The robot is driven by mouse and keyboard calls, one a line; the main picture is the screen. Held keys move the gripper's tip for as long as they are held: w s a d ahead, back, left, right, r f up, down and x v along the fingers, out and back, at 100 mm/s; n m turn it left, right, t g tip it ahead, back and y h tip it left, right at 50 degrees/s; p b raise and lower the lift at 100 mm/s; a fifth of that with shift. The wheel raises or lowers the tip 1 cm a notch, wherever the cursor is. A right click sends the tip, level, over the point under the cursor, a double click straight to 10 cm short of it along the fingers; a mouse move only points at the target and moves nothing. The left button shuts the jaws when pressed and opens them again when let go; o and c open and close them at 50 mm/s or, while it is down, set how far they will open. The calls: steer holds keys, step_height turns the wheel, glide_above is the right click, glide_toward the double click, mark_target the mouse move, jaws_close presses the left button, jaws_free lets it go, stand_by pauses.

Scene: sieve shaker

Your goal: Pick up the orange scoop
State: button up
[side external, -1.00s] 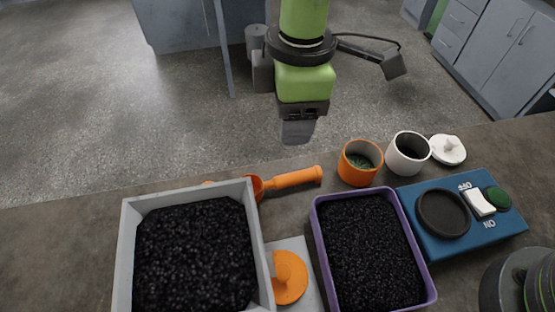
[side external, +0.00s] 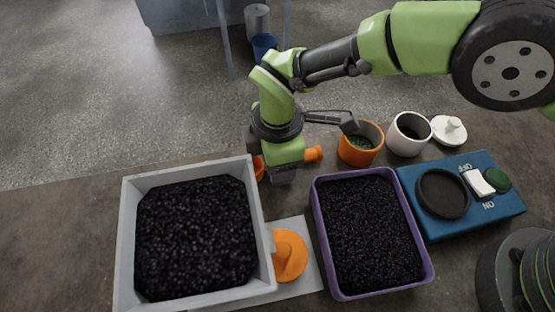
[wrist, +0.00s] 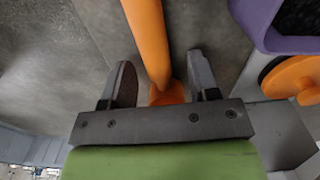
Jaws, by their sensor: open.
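The orange scoop (side external: 314,154) lies on the table behind the grey tray and is mostly hidden by my gripper in the side external view. Its handle end shows right of my gripper and part of its bowl shows to the left. In the wrist view the scoop's handle (wrist: 148,40) runs down between the two fingers. My gripper (wrist: 162,85) is open, with one finger on each side of the handle. I see gaps between handle and fingers. In the side external view my gripper (side external: 283,178) is low over the scoop, its fingertips partly hidden.
The grey tray (side external: 262,225) of black grains is close to my gripper at front left. A purple tray (side external: 317,220) is at front right, with an orange lid (side external: 290,256) between them. An orange cup (side external: 360,157), a white cup (side external: 397,143) and a blue switch box (side external: 440,228) stand to the right.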

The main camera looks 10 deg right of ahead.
steer(key=shift+f, duration=0.1)
steer(key=shift+c, duration=0.5)
jaws_close()
step_height(320, 180, up, 10)
stand_by(0.3)
steer(key=c, duration=0.8)
jaws_free()
steer(key=shift+s, duration=0.1)
